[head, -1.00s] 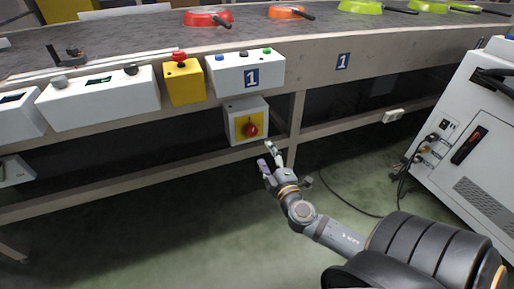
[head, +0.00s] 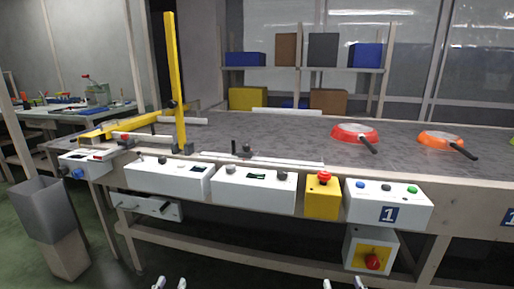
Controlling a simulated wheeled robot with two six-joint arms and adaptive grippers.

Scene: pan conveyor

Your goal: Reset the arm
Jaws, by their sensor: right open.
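My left gripper (head: 170,284) shows only as two fingertips at the bottom edge, left of centre. The tips stand apart with nothing visible between them. My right gripper (head: 343,284) shows at the bottom edge, right of centre, also as two separated fingertips with nothing seen between them. Both are in front of and below the conveyor table (head: 270,262). The rest of both grippers and both arms are out of view.
White control boxes (head: 168,178) and a yellow emergency-stop box (head: 322,200) line the conveyor's front edge. Red (head: 352,131) and orange (head: 436,140) pans lie on the belt. A grey bin (head: 42,212) stands left.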

